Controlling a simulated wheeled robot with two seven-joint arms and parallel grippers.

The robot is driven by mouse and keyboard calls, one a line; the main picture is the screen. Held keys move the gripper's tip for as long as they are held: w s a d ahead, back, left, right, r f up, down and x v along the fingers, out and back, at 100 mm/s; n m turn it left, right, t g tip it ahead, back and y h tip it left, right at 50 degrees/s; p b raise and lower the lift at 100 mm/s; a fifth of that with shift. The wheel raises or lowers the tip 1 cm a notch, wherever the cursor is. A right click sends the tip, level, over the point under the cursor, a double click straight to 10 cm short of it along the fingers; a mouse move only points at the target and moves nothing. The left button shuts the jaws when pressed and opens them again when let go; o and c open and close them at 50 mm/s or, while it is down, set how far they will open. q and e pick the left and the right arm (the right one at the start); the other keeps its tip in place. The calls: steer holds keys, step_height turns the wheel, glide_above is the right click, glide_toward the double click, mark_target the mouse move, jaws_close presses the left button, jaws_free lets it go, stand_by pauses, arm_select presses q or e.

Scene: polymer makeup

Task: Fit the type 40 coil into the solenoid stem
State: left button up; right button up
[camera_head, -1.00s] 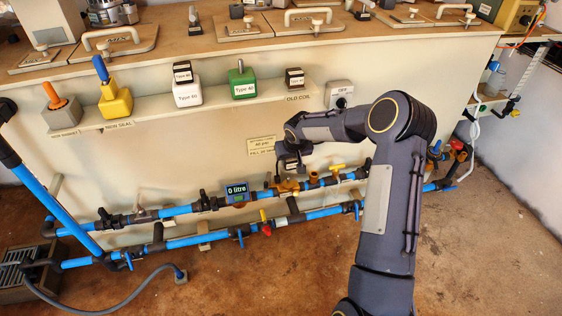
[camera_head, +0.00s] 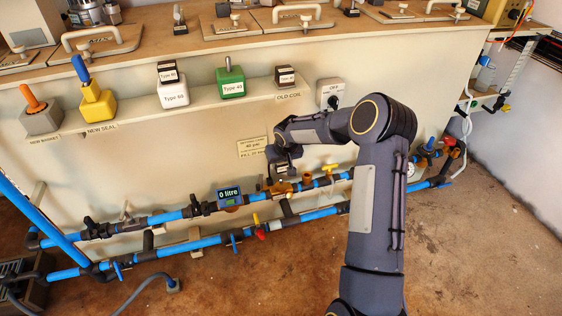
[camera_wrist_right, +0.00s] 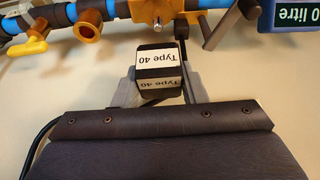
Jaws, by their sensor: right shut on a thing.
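My right gripper (camera_wrist_right: 160,88) is shut on the type 40 coil (camera_wrist_right: 153,58), a small black block with white "Type 40" labels. In the head view the right gripper (camera_head: 283,163) holds it just above the brass valve body on the upper pipe. This brass solenoid valve (camera_head: 281,187) also shows in the right wrist view (camera_wrist_right: 152,10), beyond the coil. My left gripper is not in view.
A litre display (camera_head: 229,196) and yellow valve handle (camera_head: 330,168) flank the brass valve.

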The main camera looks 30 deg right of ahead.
mark_target(283, 172)
steer(key=shift+f+b, duration=1.3)
steer(key=shift+f, duration=0.65)
steer(key=shift+f+b, duration=1.8)
steer(key=shift+f, duration=0.2)
steer(key=o, duration=1.1)
steer(key=shift+o, duration=0.2)
steer(key=p+v, duration=0.3)
steer(key=v, duration=0.4)
steer(key=shift+s+r, duration=0.25)
steer(key=shift+r, duration=0.1)
